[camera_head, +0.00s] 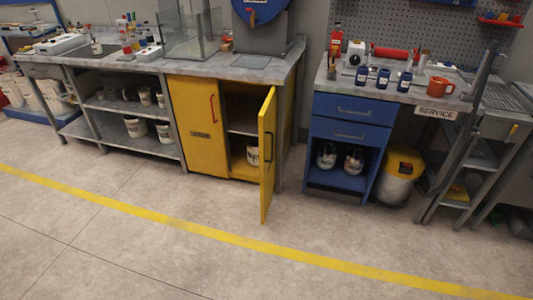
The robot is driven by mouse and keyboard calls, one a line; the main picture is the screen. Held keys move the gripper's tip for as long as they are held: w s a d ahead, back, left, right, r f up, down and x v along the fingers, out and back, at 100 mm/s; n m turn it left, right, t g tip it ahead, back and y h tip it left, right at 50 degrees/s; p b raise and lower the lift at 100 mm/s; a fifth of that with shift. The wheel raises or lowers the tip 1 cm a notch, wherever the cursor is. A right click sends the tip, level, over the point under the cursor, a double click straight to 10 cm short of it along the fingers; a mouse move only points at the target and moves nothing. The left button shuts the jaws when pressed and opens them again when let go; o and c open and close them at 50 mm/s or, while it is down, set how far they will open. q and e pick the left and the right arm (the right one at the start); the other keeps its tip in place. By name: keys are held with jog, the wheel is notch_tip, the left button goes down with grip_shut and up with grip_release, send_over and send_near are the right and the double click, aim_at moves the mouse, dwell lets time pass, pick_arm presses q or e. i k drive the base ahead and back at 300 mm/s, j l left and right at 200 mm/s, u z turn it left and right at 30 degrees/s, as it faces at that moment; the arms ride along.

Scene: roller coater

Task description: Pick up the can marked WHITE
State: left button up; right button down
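No label reading WHITE can be made out at this size. A light-coloured can (252,155) with dark marking stands low inside the yellow cabinet (198,125), behind its open right door (266,160). The door partly blocks the view of that compartment. Two cans, a left one (326,156) and a right one (353,161), stand in the open lower bay of the blue cabinet (349,107). Light buckets (135,127) and small pots stand on the grey shelves at left. Neither of my grippers is in view.
The yellow door juts out over the floor. A yellow-lidded bin (399,175) stands right of the blue cabinet, beside a grey stepped stand (470,170). Small blue pots (383,77) and an orange mug (440,86) sit on the service bench. The floor (150,245) in front is clear.

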aim_at(98, 48)
jog(key=i+j, duration=0.65)
jog(key=j, duration=0.2)
jog(key=i+j+z, duration=0.1)
jog(key=i+j, duration=0.55)
jog(key=j, duration=0.25)
jog(key=i+j+z, duration=0.1)
jog(key=i+j, duration=0.2)
jog(key=j, duration=0.15)
jog(key=i+j, duration=0.3)
jog(key=j, duration=0.2)
